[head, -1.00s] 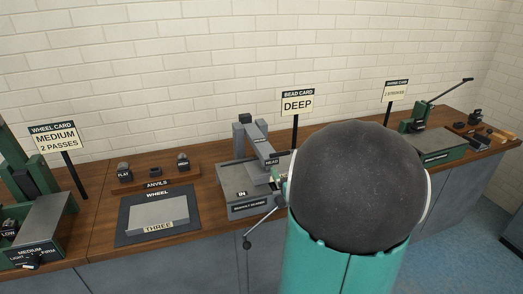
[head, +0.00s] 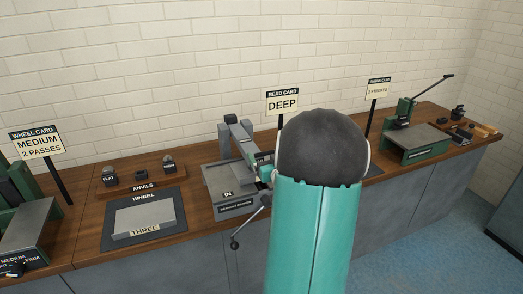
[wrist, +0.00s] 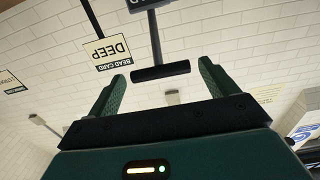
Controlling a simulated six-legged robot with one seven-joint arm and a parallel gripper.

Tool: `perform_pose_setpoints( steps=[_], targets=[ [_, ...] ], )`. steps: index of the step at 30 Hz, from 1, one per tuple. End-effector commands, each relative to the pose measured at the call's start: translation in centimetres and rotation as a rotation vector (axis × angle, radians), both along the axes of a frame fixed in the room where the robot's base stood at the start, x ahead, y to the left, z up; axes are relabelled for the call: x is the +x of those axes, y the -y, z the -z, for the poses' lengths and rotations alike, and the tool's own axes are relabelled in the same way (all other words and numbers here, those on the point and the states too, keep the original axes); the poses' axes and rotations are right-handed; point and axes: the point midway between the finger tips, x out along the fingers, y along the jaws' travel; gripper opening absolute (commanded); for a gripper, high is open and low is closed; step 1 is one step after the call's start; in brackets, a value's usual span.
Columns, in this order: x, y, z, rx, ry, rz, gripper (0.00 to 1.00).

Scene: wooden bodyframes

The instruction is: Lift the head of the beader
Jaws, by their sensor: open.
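The beader (head: 232,208) is a grey machine on the bench, with a grey arm, its head (head: 243,148), angled down toward my side. My arm hides the head's near end in the head view. In the wrist view, which is upside down, a dark crossbar (wrist: 160,71) on a dark stem lies between and just beyond my fingertips. It looks like the head's handle, and I cannot tell whether it touches a finger. My gripper (wrist: 163,82) is open, one green finger on each side. In the head view only a small teal part of it shows beside the beader.
The bead card (head: 282,102) reads DEEP and stands behind the beader. A crank with a black knob (head: 235,244) hangs at the beader's front. The wheel mat (head: 112,232) and anvils rack (head: 143,188) lie left. A green machine (head: 415,146) stands right.

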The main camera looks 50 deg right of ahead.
Motion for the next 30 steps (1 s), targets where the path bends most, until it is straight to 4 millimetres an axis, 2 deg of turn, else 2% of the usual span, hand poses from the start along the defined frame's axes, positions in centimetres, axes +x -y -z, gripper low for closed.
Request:
perform_pose_setpoints(
  steps=[3,7,18,27,30],
  targets=[
    [1.9,1.0,0.1,0.001,0.001,-0.003,0.85],
    [3.1,1.7,0.0,0.002,0.001,-0.003,0.85],
    [3.6,2.0,0.0,0.001,0.000,-0.002,0.83],
    [3.6,2.0,0.0,0.001,0.000,-0.003,0.25],
    [3.6,2.0,0.0,0.001,-0.001,-0.003,0.23]
  ],
)
